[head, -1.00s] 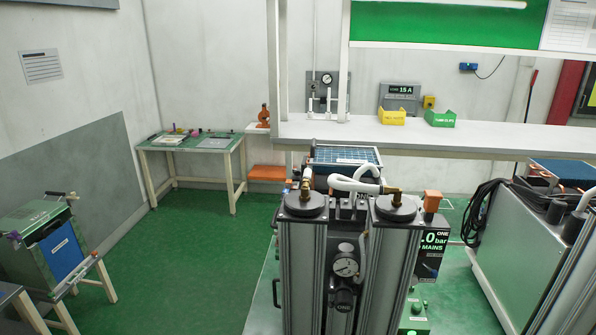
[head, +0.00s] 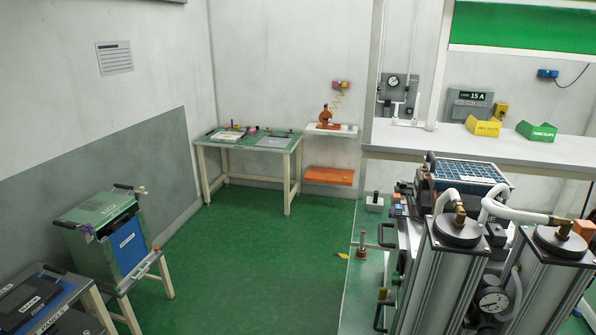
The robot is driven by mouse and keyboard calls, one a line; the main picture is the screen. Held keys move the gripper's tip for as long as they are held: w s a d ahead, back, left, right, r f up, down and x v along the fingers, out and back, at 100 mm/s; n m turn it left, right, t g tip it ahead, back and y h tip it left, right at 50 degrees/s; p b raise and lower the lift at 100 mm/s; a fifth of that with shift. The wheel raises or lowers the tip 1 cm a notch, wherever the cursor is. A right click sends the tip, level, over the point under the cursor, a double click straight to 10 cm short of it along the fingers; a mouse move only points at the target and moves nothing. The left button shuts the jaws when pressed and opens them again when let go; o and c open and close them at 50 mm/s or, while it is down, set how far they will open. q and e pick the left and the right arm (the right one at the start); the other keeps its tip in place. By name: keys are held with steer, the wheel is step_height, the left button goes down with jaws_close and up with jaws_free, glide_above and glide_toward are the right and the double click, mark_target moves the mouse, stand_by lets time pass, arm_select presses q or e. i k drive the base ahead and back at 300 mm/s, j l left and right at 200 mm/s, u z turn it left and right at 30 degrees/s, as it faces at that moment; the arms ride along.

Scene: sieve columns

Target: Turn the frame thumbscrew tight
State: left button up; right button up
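I cannot tell for certain which part is the frame thumbscrew. A machine with two upright grey sieve columns (head: 447,280) stands at the lower right, with black caps and white hoses on top. A small upright screw-like fitting (head: 361,243) stands on the low base to the left of the machine. A green and blue case (head: 107,238) on a stand at the left has a small purple part (head: 88,231) on its side, too small to make out. Neither of my grippers is in view.
A green-topped table (head: 249,140) stands at the back left, and an orange device (head: 328,117) sits on a shelf beside it. A long white bench (head: 420,139) runs at the back right. Dark cases (head: 40,300) lie at the lower left. The green floor (head: 250,255) between is clear.

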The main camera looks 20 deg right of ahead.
mark_target(401, 184)
steer(key=i+j+u, duration=0.55)
steer(key=i+j, duration=0.15)
steer(key=i, duration=0.2)
steer(key=i+l+z, duration=0.1)
steer(key=i+z, duration=0.75)
steer(key=i+j+z, duration=0.15)
steer(key=z, duration=0.25)
steer(key=i+j, duration=0.05)
steer(key=i, duration=0.05)
